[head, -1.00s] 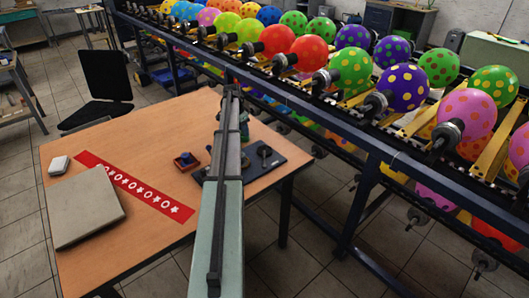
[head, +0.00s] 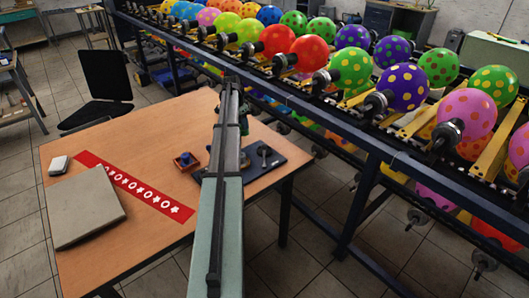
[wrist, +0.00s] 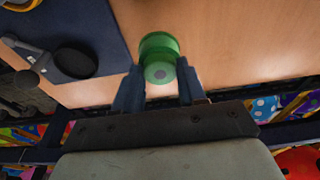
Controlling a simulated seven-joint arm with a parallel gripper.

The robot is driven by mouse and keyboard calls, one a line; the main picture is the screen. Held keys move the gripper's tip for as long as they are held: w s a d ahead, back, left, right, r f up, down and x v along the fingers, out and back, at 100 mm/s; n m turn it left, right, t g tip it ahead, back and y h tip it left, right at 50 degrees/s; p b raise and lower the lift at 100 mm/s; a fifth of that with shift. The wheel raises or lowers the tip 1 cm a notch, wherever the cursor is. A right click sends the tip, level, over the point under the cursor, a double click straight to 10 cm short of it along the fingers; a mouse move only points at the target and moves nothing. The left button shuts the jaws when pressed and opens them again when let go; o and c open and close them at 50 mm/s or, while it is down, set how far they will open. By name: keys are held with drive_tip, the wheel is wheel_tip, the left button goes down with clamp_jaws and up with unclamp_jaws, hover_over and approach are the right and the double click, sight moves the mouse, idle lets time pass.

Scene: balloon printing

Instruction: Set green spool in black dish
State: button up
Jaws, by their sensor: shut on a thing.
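In the wrist view my gripper (wrist: 159,68) is shut on the green spool (wrist: 158,44), which sits between the two fingertips with its round end facing the camera. The black dish (wrist: 76,62) lies on the dark blue mat (wrist: 105,25), left of the spool and apart from it. The spool is over or beside the bare wood to the right of the mat in that view; its height is hard to judge. In the head view my arm covers most of the gripper area, and I cannot make out the dish clearly.
A rack of colourful balloons (head: 403,87) stands behind and to the right.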

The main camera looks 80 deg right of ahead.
drive_tip(key=shift+r, duration=1.6)
drive_tip(key=s+a+r, duration=0.1)
drive_tip(key=s+a, duration=0.9)
drive_tip(key=s, duration=0.1)
drive_tip(key=shift+w+d+f, duration=0.1)
drive_tip(key=shift+d+f, duration=0.05)
drive_tip(key=shift+f, duration=1)
drive_tip(key=shift+w+d+f, duration=0.1)
drive_tip(key=shift+f, duration=1.05)
drive_tip(key=shift+f, duration=0.25)
drive_tip(key=o, duration=1)
drive_tip(key=shift+c, duration=0.2)
drive_tip(key=shift+r, duration=0.1)
